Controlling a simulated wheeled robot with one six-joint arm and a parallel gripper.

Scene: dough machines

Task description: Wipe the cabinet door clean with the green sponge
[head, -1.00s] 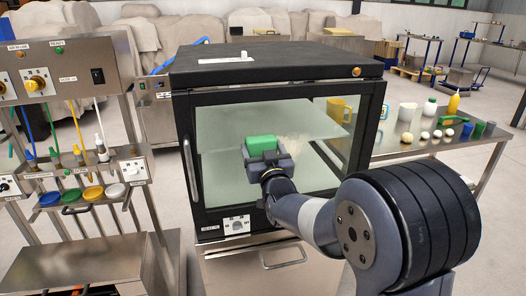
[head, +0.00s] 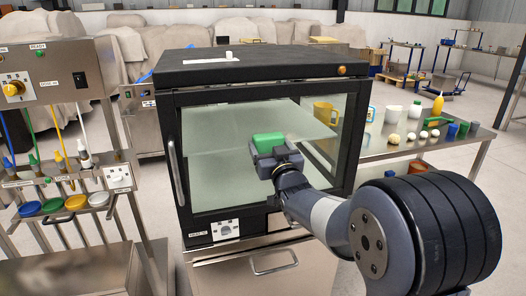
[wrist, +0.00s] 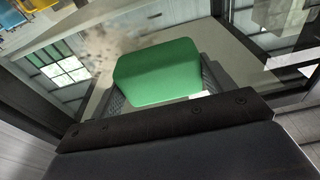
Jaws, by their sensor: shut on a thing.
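My gripper (head: 276,158) is shut on the green sponge (head: 268,141) in front of the black-framed cabinet's glass door (head: 225,175). In the wrist view the sponge (wrist: 158,72) sits between the two fingers, its broad face toward the camera. Whether it touches the glass I cannot tell. A brownish smear (wrist: 106,46) shows on the glass beside the sponge's upper left in the wrist view. In the head view the sponge and gripper hide part of the door, and I cannot make out the smear there.
The door's handle (head: 178,173) is at its left edge. A steel rack with coloured cups (head: 77,202) stands at left. A table (head: 400,152) with a yellow bottle, pale round pieces and cups stands at right. Below the door is a drawer handle (head: 274,264).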

